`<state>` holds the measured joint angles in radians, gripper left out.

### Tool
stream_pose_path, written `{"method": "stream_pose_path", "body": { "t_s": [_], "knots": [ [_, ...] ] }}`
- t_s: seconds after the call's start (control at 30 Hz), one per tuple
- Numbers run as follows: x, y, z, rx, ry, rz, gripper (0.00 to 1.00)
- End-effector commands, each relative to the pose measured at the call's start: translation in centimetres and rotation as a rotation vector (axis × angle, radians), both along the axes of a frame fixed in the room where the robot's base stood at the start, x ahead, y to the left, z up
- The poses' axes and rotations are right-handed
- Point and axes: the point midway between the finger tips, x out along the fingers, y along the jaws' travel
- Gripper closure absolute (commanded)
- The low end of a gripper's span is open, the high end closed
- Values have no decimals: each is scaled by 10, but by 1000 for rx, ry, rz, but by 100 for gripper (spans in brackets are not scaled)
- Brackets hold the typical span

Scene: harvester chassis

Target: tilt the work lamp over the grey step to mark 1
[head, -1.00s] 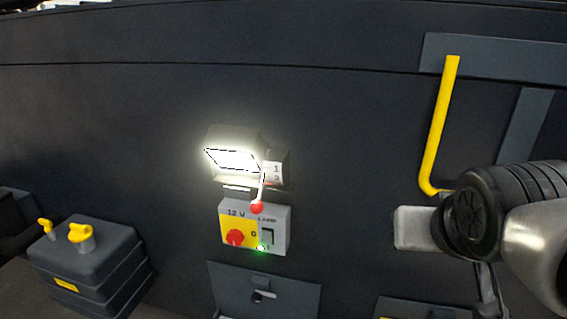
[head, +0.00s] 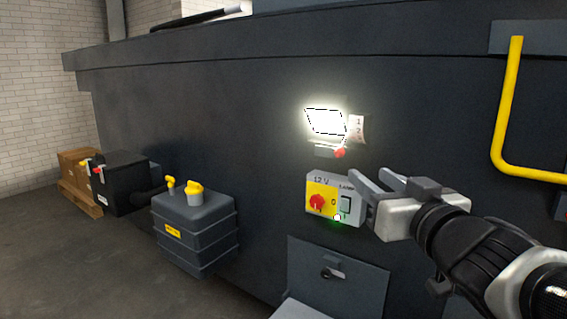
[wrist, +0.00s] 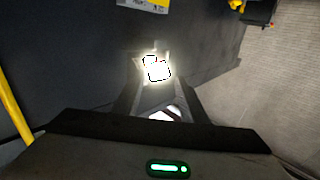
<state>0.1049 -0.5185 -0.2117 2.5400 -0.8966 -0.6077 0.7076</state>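The work lamp (head: 326,121) is lit on the dark chassis wall, its bright face turned outward. A red knob (head: 340,153) shows just below its right corner. A pale plate (head: 358,128) with numbers, 1 at the top, is right of the lamp. The glare hides which mark the lamp points at. My gripper (head: 367,173) is open and empty, below and right of the knob, apart from it in the picture. In the wrist view the glowing lamp (wrist: 157,70) lies beyond and between the open fingertips (wrist: 158,85). A light grey surface (head: 300,309), perhaps the step, shows at the bottom edge.
A 12 V switch box (head: 322,207) with a red rotary knob and green light sits under the lamp, close to my fingers. A yellow handrail (head: 507,100) is at right. A latched panel (head: 350,285) is below.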

Motion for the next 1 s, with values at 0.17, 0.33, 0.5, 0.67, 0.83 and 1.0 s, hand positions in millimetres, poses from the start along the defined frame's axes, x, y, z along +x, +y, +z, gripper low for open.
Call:
{"method": "stream_pose_path", "body": {
  "t_s": [0.17,0.33,0.5,0.67,0.83,1.0],
  "knots": [
    [29,5,-4,-1,4,0,61],
    [67,11,-4,-1,4,-1,61],
    [104,18,-4,0,4,-2,61],
    [134,23,-2,0,2,-1,61],
    [155,27,-1,0,2,-2,61],
    [164,29,0,-1,1,-1,61]
  ]
}}
